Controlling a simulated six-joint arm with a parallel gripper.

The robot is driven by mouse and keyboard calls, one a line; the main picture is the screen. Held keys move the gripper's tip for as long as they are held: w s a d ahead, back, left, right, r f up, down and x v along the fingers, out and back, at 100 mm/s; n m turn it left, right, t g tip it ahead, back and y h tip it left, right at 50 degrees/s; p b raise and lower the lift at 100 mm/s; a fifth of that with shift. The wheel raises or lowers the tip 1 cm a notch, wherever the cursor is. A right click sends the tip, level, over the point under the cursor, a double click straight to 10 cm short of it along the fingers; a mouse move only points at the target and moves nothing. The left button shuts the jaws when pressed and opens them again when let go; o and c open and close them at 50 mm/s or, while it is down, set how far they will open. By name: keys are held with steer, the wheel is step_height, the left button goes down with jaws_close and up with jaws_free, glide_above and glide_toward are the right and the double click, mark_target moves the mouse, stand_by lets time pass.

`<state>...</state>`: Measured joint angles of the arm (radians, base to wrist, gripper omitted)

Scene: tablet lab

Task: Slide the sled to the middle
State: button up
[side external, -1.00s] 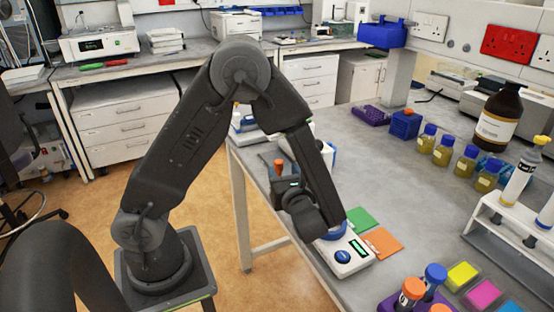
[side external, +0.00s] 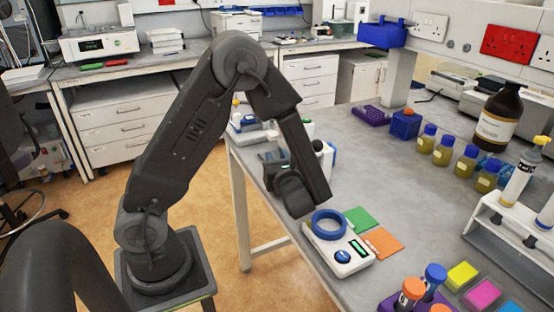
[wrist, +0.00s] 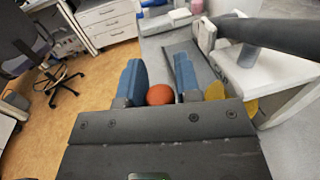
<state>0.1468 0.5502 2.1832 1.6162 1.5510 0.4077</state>
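In the wrist view an orange-red ball-shaped knob (wrist: 160,95) shows between the two blue fingers of my gripper (wrist: 160,66). It almost fills the gap, and I cannot tell whether the fingers press on it or stand clear beside it. A grey rail-like strip (wrist: 207,72) lies beyond the right finger. In the side view my gripper (side external: 276,164) is at the bench's left edge, mostly hidden behind my forearm. The knob and any sled body under it are hidden there.
A white balance (side external: 343,257) with a blue ring (side external: 330,223) stands near the bench's front left edge. Green (side external: 363,219) and orange (side external: 382,242) pads lie beside it. Amber-filled bottles (side external: 443,150) and a white rack (side external: 505,232) stand farther right. The bench middle is clear.

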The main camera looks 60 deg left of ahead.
jaws_close()
steer(key=shift+a, duration=0.1)
steer(key=a, duration=0.8)
steer(key=shift+a, duration=0.15)
steer(key=shift+o, duration=2.1)
jaws_free()
